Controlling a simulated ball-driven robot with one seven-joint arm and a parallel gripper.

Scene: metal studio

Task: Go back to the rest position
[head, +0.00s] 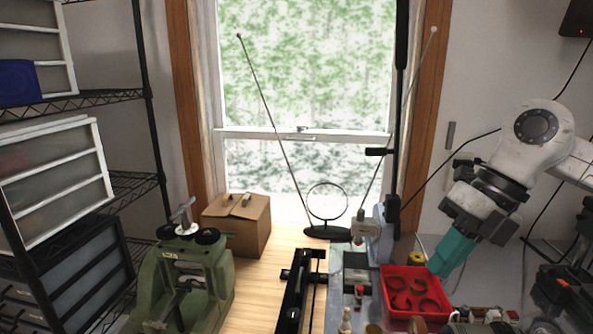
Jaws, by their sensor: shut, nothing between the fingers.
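My gripper (440,267) is at the right of the head view, at the end of my white and grey arm. Its teal fingers point down and to the left and are shut with nothing between them. The fingertips are by the upper right edge of a red tray (397,317), which holds several dark red rings. I cannot tell whether the fingertips touch the tray.
A yellow item (416,258) is by the fingertips. Small parts (487,317) crowd the bench's front. A green machine (183,285) and a cardboard box (237,222) stand left. An antenna (327,231) stands before the window. Wire shelves (130,182) line the left wall.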

